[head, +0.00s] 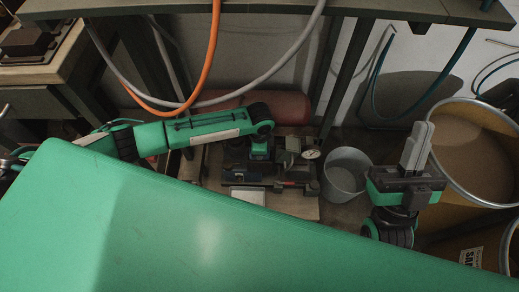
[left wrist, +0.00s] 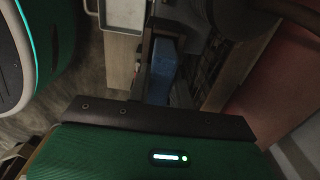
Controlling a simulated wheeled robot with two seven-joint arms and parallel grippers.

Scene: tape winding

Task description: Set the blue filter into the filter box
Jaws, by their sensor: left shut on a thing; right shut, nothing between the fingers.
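The blue filter (left wrist: 162,68) shows in the left wrist view as a blue block just beyond my left gripper, with dark parts on both sides. My left gripper (head: 259,161) points down over the dark machine (head: 290,177) on the low board in the head view. It is shut on the blue filter; the fingertips are mostly hidden. I cannot clearly pick out the filter box among the dark parts, nor tell whether the filter sits inside it. My right gripper (head: 417,142) is shut and empty, fingers pointing up, at the right, away from the machine.
A grey metal bucket (head: 346,176) stands right of the machine. A large drum (head: 482,150) is beside my right gripper. A bench (head: 270,8) with hanging orange and grey hoses overhangs the back. A pale tray (left wrist: 124,15) lies near the filter. A red cylinder (head: 285,108) lies behind.

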